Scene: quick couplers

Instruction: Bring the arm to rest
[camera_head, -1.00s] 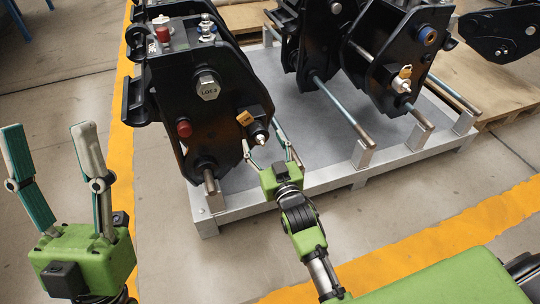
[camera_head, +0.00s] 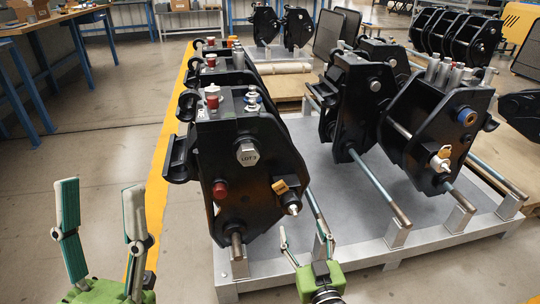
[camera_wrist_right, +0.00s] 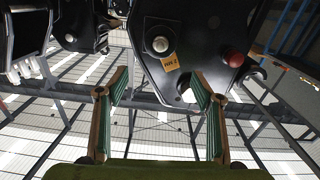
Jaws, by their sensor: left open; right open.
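My right gripper (camera_head: 306,236) is open and empty, in front of the nearest black quick coupler (camera_head: 245,165) and just below its pointed metal fitting (camera_head: 292,208). In the right wrist view the spread fingers (camera_wrist_right: 161,80) show below the coupler (camera_wrist_right: 190,40), seen from underneath, with its orange tag (camera_wrist_right: 170,62) and red cap (camera_wrist_right: 233,58). Nothing is between the fingers. I cannot tell the exact gap to the coupler. My left gripper (camera_head: 100,195) is open and empty at the lower left, over the floor and apart from everything.
The couplers stand on a grey metal pallet frame (camera_head: 415,245) with rods sticking out in front. More couplers (camera_head: 425,135) stand to the right and behind. A workbench (camera_head: 50,35) is at the far left.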

